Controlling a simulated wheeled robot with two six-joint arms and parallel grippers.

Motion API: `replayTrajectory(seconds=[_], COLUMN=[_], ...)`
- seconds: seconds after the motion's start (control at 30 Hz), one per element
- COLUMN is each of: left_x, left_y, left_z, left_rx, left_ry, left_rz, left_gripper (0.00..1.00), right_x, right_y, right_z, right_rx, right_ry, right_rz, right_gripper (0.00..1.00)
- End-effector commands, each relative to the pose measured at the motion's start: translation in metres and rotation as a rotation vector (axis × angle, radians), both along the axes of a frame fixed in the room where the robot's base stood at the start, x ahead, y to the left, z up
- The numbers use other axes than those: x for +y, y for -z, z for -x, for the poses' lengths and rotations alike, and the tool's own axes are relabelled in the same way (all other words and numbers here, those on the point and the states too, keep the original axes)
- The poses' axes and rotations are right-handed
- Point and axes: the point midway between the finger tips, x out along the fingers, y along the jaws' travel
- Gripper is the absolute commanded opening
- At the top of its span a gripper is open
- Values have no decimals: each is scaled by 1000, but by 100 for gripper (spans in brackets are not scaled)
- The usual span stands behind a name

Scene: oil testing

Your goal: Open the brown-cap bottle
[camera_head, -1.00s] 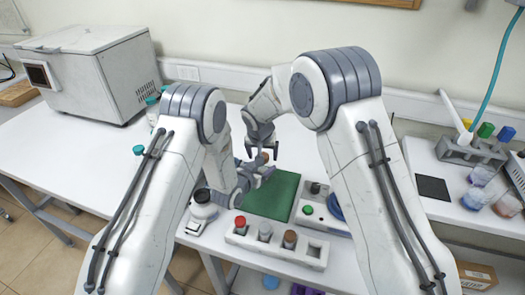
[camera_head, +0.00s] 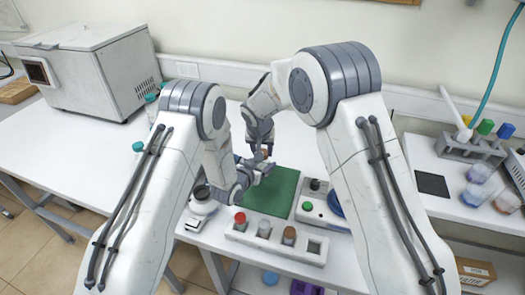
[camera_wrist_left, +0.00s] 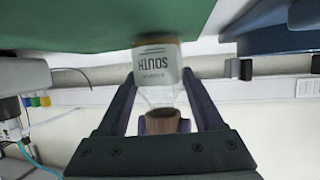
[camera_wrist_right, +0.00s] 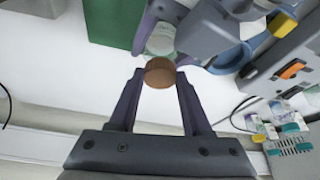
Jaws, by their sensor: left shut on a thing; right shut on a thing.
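The bottle (camera_wrist_left: 158,65) has a white label reading SOUTH and clear glass. It is held above the green mat (camera_head: 278,196). My left gripper (camera_head: 258,170) is shut on the bottle's body, with a finger on each side in the left wrist view. The brown cap (camera_wrist_left: 162,114) is at the bottle's neck; in the right wrist view it is a round brown disc (camera_wrist_right: 160,72). My right gripper (camera_head: 262,150) comes from above and is shut on the cap, its fingertips at the cap's sides. Whether the cap has loosened cannot be told.
A white rack (camera_head: 240,237) at the table's front holds red, grey and brown-topped bottles and an empty slot. A device with a green button (camera_head: 307,206) stands right of the mat, and a scale-like device (camera_head: 201,205) to its left.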

Motion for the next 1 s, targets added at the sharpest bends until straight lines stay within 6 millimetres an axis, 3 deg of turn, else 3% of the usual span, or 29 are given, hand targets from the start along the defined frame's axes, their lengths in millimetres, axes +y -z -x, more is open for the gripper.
replayTrajectory(seconds=[0.37,1.0], left_x=[0,0], left_y=[-1,-1], left_z=[0,0], left_rx=[-2,-2], left_ry=[0,0], left_rz=[1,1], left_gripper=[0,0], right_x=[0,0], right_y=[-2,-22], right_z=[0,0], right_rx=[0,0], right_ry=[0,0], right_rz=[0,0], right_gripper=[0,0])
